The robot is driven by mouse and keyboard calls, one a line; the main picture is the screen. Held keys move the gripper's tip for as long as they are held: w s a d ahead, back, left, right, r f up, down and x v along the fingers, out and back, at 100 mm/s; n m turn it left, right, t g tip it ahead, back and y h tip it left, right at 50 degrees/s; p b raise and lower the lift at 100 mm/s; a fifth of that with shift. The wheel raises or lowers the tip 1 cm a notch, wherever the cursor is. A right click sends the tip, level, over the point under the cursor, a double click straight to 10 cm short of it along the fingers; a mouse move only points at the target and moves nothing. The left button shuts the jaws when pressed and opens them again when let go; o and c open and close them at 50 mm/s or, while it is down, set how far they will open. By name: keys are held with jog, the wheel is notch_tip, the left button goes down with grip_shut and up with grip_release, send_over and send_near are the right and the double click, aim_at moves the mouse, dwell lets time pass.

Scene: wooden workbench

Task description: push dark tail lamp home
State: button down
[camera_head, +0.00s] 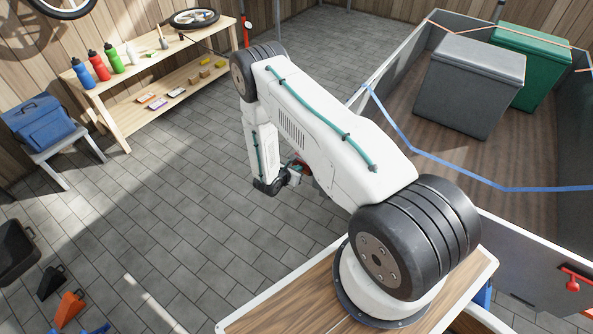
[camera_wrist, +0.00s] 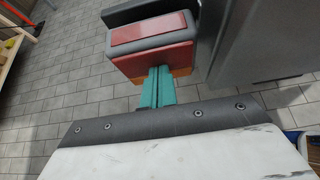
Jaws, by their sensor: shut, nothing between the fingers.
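A tail lamp (camera_wrist: 150,30) with a dull red lens in a grey frame and a red-orange body fills the top middle of the wrist view. It shows no glow, and it sits beside a dark grey panel (camera_wrist: 265,45). My gripper (camera_wrist: 156,80) has its teal fingers together, with their tips at the lamp's near lower side. I cannot tell whether they touch it. In the head view a small bit of red by the arm's end (camera_head: 299,167) may be the lamp; my arm hides the rest.
A trailer with a grey bin (camera_head: 468,85), a green bin (camera_head: 545,65) and a blue strap (camera_head: 420,153) stands at right. A wooden shelf (camera_head: 165,80) with bottles and a blue box (camera_head: 42,120) on a stool are at left. The paved floor between is mostly clear.

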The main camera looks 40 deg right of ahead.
jog(key=shift+w+d+r, duration=0.1)
jog(key=shift+w+d, duration=0.1)
jog(key=shift+d, duration=0.35)
jog(key=shift+w+d, duration=0.2)
jog(key=shift+d, duration=0.4)
jog(key=a+f+v, duration=0.1)
jog(key=f+v, duration=0.1)
jog(key=v, duration=1.2)
jog(key=shift+s, duration=0.2)
